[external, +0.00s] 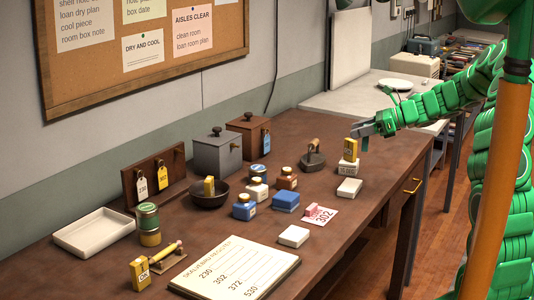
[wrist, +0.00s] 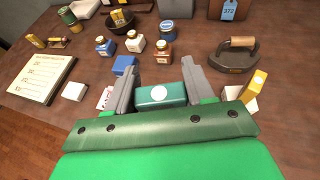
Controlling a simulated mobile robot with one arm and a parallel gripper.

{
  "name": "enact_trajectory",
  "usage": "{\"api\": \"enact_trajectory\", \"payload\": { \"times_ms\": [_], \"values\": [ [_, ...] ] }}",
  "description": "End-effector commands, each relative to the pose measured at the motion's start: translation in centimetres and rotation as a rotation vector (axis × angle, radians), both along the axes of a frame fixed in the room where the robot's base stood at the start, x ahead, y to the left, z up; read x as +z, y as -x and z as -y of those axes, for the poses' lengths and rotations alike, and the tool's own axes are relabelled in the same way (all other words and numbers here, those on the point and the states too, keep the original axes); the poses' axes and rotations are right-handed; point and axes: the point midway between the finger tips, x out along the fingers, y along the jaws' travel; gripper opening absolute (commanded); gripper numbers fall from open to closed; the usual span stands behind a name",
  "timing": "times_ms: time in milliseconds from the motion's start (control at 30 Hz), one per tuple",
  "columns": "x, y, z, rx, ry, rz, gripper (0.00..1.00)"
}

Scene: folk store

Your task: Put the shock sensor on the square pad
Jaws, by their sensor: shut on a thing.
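My gripper (external: 364,130) is shut on a small teal box with a white round spot (wrist: 160,94), which I take to be the shock sensor. In the external view only a bit of its green (external: 364,144) shows below the fingers, above the table. Several low white blocks could be the square pad; I cannot tell which. One white block (external: 293,236) lies near the paper list and also shows in the wrist view (wrist: 74,91). Another (external: 349,188) lies nearer my gripper. A third (external: 347,168) has a yellow box (external: 350,149) standing on it, close beside my gripper.
A pink block on a card marked 302 (external: 322,216), a blue box (external: 286,201) and several small bottles stand mid-table. An old iron (external: 313,158) stands behind. A paper list (external: 236,266) and a white tray (external: 95,233) lie left. The near right tabletop is mostly clear.

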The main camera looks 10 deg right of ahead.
Motion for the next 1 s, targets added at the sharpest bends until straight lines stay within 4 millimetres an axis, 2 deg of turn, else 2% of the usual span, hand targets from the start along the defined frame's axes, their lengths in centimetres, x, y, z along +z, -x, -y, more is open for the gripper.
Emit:
{"api": "enact_trajectory", "payload": {
  "times_ms": [33, 200, 400, 500, 600, 767, 867, 1000],
  "values": [
    [0.4, 1.0, -2.0, 0.039, -0.001, 0.003, 0.21],
    [1.0, 4.8, -8.0, 0.164, -0.001, -0.001, 0.21],
    [1.9, 9.9, -14.0, 0.306, 0.001, 0.005, 0.21],
    [2.0, 12.2, -16.3, 0.366, 0.001, 0.001, 0.21],
    [2.2, 14.0, -17.8, 0.41, 0.002, 0.001, 0.21],
    [2.4, 15.5, -19.1, 0.448, 0.004, 0.003, 0.21],
    [2.2, 15.4, -19.5, 0.456, 0.005, 0.003, 0.21],
    [1.4, 14.1, -20.2, 0.457, 0.005, 0.001, 0.21]
  ]
}}
